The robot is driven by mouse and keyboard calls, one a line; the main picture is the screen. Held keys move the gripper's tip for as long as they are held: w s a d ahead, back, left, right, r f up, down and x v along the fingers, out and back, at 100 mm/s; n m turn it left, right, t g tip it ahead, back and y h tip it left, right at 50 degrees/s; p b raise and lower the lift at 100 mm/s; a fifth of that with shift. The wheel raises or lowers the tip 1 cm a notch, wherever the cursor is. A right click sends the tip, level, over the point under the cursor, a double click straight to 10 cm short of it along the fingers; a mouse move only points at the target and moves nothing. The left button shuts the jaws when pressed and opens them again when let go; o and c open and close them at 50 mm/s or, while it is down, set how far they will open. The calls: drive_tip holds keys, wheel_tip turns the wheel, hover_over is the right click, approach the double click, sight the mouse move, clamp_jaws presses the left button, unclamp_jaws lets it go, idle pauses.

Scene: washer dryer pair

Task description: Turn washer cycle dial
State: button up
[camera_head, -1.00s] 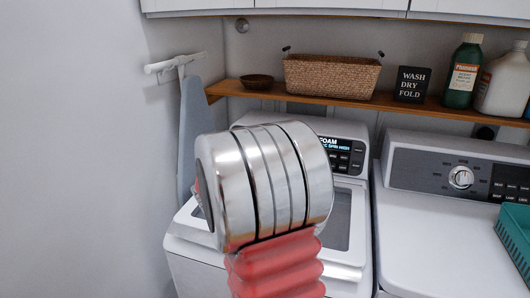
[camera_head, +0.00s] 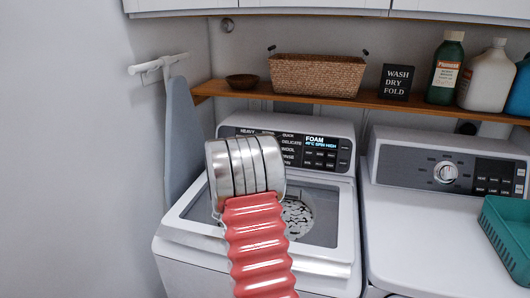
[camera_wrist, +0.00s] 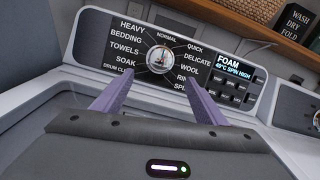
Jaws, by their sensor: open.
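The washer cycle dial (camera_wrist: 160,59) is a round silver knob on the washer's dark control panel (camera_wrist: 135,62), ringed by cycle names such as Normal, Quick, Heavy and Soak. Its exact setting is too small to read. My gripper (camera_wrist: 158,78) is open and empty, its two purple fingers spread below and to either side of the dial in the wrist view. Contact with the dial does not show. In the head view, the washer (camera_head: 330,163) is at the centre, and my silver and red arm links hide the dial and the gripper.
The washer display (camera_wrist: 236,69) reads Foam. A dryer (camera_head: 425,225) with its own dial (camera_head: 446,172) stands to the right, with a teal basket (camera_head: 505,245) on it. A wooden shelf (camera_head: 340,100) above bears a wicker basket (camera_head: 318,75), a sign and bottles. An ironing board (camera_head: 182,135) hangs left.

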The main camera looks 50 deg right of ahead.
drive_tip(key=x, duration=1.3)
drive_tip(key=shift+w+d, duration=0.15)
drive_tip(key=shift+d, duration=0.15)
drive_tip(key=shift+c, duration=0.5)
drive_tip(key=shift+w, duration=0.1)
drive_tip(key=c, duration=0.9)
